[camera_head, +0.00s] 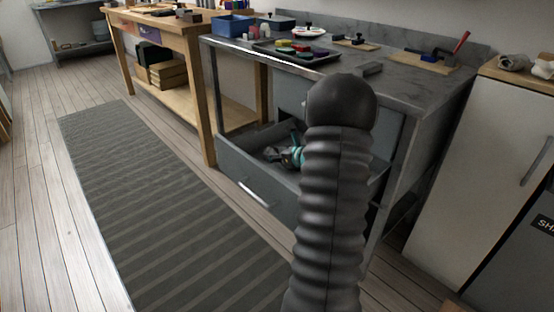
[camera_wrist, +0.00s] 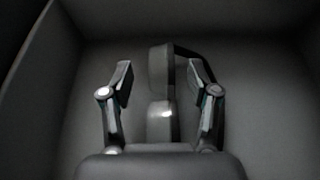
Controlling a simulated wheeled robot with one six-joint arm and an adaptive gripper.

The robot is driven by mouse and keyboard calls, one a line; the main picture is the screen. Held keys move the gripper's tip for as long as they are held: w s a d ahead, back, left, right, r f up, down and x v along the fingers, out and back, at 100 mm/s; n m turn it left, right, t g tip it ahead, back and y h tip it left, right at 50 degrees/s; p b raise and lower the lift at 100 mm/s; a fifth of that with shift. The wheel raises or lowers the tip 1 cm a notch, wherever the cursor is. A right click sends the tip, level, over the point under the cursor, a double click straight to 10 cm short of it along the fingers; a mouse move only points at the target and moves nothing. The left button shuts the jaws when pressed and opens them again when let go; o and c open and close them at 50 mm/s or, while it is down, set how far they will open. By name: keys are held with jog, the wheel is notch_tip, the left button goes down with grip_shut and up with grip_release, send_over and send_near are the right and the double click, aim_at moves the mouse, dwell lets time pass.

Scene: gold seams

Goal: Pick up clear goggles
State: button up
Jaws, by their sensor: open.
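A pair of goggles (camera_wrist: 160,68), as far as I can tell, lies on the drawer floor in the wrist view. It looks grey and dim, with a glint on its near part and a thin dark strap or frame curving off to its right. My gripper (camera_wrist: 162,82) is open, with one finger on each side of the goggles. I cannot tell whether either finger touches them. In the head view my gripper (camera_head: 291,156) is down inside the open drawer (camera_head: 250,186), partly hidden by my arm. The goggles cannot be made out there.
The drawer walls (camera_wrist: 42,75) rise around my gripper. The grey workbench (camera_head: 385,60) above carries a tray of coloured items (camera_head: 290,50), a blue box (camera_head: 232,25) and tools. A white cabinet (camera_head: 480,150) stands at right. A striped mat (camera_head: 150,200) lies on the floor.

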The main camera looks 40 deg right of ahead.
grip_shut()
jog(key=shift+r, duration=0.1)
